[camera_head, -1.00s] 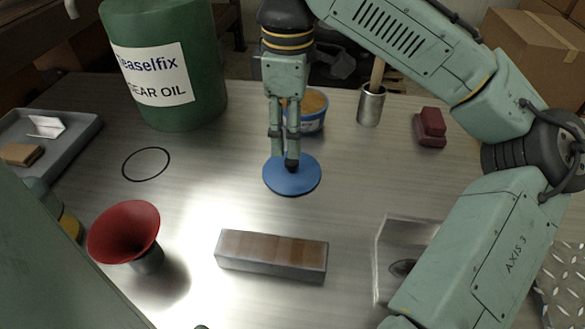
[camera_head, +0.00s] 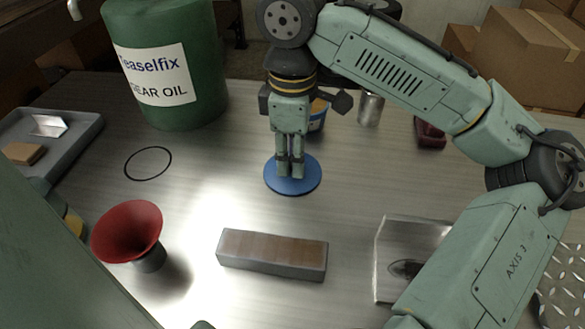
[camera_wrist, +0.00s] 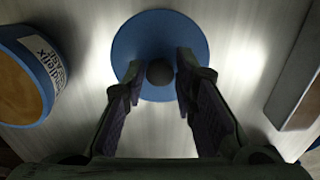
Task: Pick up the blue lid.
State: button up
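The blue lid (camera_head: 293,186) is a flat round disc lying on the metal bench. In the wrist view the blue lid (camera_wrist: 160,30) has a dark round knob (camera_wrist: 159,72) at its middle. My gripper (camera_head: 291,176) points down over the lid. In the wrist view my gripper (camera_wrist: 158,78) is open, with one finger on each side of the knob and a small gap on both sides. In the head view the fingers hide the knob.
A sharpening block (camera_head: 272,254) and a red funnel (camera_head: 127,232) are nearer. A green oil drum (camera_head: 165,60) stands at back left. A black ring (camera_head: 148,163) lies on clear bench left of the lid.

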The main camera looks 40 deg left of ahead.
jog(key=c, duration=0.5)
jog(key=shift+r, duration=0.2)
